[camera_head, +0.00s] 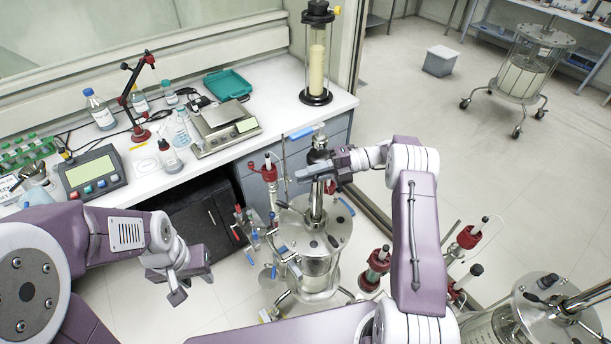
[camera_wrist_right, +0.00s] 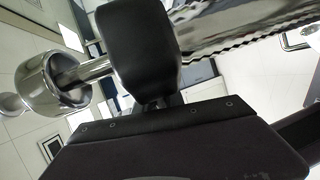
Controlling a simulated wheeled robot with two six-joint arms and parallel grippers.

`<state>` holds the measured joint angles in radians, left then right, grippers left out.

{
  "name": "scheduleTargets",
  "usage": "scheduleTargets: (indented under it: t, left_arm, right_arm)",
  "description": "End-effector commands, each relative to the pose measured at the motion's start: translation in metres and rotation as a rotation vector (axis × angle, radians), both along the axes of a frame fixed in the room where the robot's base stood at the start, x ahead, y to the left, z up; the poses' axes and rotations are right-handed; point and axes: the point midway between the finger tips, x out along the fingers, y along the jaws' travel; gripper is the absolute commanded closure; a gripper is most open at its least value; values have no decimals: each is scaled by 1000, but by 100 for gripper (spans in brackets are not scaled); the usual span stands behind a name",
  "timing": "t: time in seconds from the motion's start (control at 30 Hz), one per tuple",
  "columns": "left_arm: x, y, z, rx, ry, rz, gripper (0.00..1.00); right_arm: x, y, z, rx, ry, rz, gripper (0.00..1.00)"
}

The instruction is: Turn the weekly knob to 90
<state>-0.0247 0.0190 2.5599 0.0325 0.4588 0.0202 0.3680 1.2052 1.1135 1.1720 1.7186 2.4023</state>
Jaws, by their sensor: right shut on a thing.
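A clear column vessel with a round metal lid (camera_head: 290,232) stands on the floor, and a tall metal shaft (camera_head: 317,205) rises from its centre. My right gripper (camera_head: 318,172) is at the upper shaft and is shut on the metal fitting there; its fingers hide most of the grip. In the right wrist view, a dark finger (camera_wrist_right: 140,45) lies across a shiny rod that ends in a round metal knob (camera_wrist_right: 52,84). I cannot tell which part is the weekly knob, and no marking reads. My left gripper (camera_head: 190,283) is open and empty, left of the vessel.
A white bench (camera_head: 262,105) with bottles, a balance (camera_head: 222,126) and a meter (camera_head: 92,172) runs behind. Red-capped valves (camera_head: 270,168) flank the vessel. Another column vessel (camera_head: 545,310) stands at lower right. Open floor (camera_head: 450,130) lies at upper right.

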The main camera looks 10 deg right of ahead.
Motion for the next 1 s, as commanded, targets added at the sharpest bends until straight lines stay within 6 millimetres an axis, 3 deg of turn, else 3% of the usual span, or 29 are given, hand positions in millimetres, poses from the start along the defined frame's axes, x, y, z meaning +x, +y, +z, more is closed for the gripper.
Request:
scheduleTargets:
  t: [0.1, 0.13, 0.2, 0.57, 0.83, 1.0]
  left_arm:
    - [0, 0, 0, 0, 0, 0, 64]
    - [0, 0, 0, 0, 0, 0, 64]
    - [0, 0, 0, 0, 0, 0, 64]
    - [0, 0, -6, 0, 0, 0, 64]
    - [0, 0, -39, 0, 0, 0, 64]
    - [0, 0, -44, 0, 0, 0, 64]
  right_arm:
    - [-1, 0, -1, -1, 3, 3, 100]
    - [-1, 0, -1, -1, 3, 3, 81]
    - [-1, 0, -1, -1, 3, 3, 65]
    - [0, -6, -2, 0, -2, -1, 65]
    - [2, -66, 4, -2, -4, -3, 65]
    - [1, -85, 12, 0, 0, 0, 65]
